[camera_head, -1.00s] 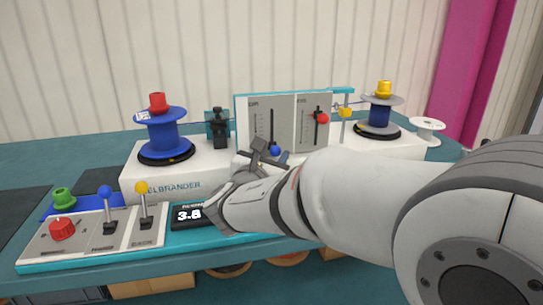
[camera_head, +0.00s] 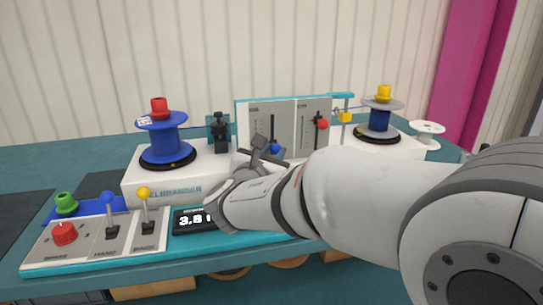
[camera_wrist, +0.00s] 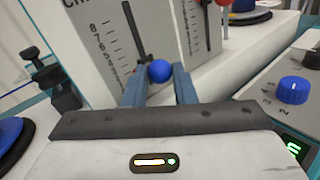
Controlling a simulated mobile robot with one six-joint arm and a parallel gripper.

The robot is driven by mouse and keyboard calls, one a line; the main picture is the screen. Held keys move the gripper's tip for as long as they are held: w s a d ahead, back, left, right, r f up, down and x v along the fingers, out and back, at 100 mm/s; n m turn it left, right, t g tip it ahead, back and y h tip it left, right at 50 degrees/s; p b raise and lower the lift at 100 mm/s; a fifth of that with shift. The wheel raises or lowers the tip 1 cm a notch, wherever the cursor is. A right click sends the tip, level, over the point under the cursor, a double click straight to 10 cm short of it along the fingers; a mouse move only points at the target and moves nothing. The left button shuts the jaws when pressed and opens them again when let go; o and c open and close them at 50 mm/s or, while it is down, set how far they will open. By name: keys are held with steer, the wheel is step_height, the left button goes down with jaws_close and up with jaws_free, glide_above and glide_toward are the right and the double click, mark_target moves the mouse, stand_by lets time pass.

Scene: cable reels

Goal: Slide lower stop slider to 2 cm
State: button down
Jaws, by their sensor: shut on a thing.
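The grey upright panel (camera_head: 257,111) has two vertical slots. The left slot's slider has a round blue knob (camera_head: 275,149), low on its slot. In the wrist view the blue knob (camera_wrist: 159,71) sits near the low end of the slot, beside a numbered scale (camera_wrist: 109,48). My gripper (camera_head: 265,151) is at this knob. In the wrist view my gripper (camera_wrist: 159,82) has one finger on each side of the knob and is shut on it. The fingers hide the lowest scale marks, so I cannot read the exact setting.
The right slot's red knob (camera_head: 322,124) sits higher, close by. A blue reel (camera_head: 163,140) stands left, a dark reel with a yellow top (camera_head: 381,118) right. Levers and a red dial (camera_head: 64,233) line the front. A blue dial (camera_wrist: 293,90) is right in the wrist view.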

steer(key=shift+r, duration=0.1)
steer(key=c, duration=1.2)
jaws_free()
steer(key=p+v, duration=0.1)
steer(key=v, duration=0.7)
steer(key=shift+w, duration=0.1)
